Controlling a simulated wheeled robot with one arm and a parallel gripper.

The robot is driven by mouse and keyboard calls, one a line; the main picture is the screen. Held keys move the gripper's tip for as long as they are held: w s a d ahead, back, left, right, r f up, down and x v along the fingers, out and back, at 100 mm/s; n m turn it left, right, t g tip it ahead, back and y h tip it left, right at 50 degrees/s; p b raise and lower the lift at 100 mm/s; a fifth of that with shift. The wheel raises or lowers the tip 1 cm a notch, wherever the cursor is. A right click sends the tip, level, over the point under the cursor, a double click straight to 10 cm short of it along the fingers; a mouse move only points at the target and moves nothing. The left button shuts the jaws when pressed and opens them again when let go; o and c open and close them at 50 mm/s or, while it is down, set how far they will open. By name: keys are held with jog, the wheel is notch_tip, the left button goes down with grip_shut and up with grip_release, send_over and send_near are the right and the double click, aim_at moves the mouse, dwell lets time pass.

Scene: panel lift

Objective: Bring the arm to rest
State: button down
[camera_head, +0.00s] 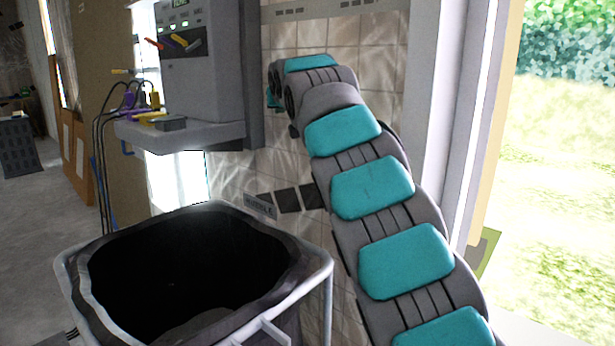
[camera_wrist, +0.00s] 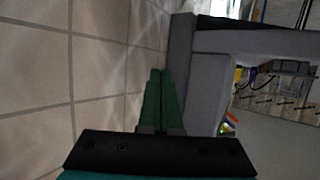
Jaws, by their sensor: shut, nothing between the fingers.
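My gripper (camera_wrist: 161,74) shows in the wrist view as two green fingers lying side by side. It is shut and empty. In the head view my arm, with its teal pads, rises from the lower right toward the tiled wall (camera_head: 285,185). The arm's far end is near the top middle, to the right of the grey wall unit (camera_head: 203,75). My gripper's fingers cannot be made out in the head view. In the wrist view the tiled wall (camera_wrist: 100,60) fills the left side, and a grey housing (camera_wrist: 215,85) is just right of the fingers.
A wheeled-bin-like container (camera_head: 75,275) with a dark inside stands at the lower left. A grey shelf (camera_head: 180,135) with colored items and hanging cables juts out below the wall unit. An opening to grass (camera_head: 560,170) is at the right. Open floor (camera_head: 40,235) shows at the far left.

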jog(key=s+d+f+m+g+h+p, duration=0.15)
jog(key=s+d+f+g, duration=0.25)
jog(key=s+d+f, duration=0.5)
jog(key=s+d+f+m+g+h, duration=0.2)
jog(key=s+d+f+g+h, duration=0.1)
jog(key=s+d+f, duration=0.7)
jog(key=s+d+f+g, duration=0.1)
jog(key=s+f, duration=0.5)
jog(key=s, duration=0.7)
jog(key=s+f+g+y, duration=0.1)
jog(key=s+f+g, duration=0.3)
jog(key=s, duration=1)
jog(key=s+d+f+g, duration=0.1)
jog(key=s+f+g, duration=0.2)
jog(key=s+f, duration=0.5)
jog(key=s+n, duration=0.1)
jog(key=s, duration=0.5)
jog(key=shift+d+p, duration=0.3)
jog(key=shift+p, duration=0.05)
jog(key=shift+d, duration=0.1)
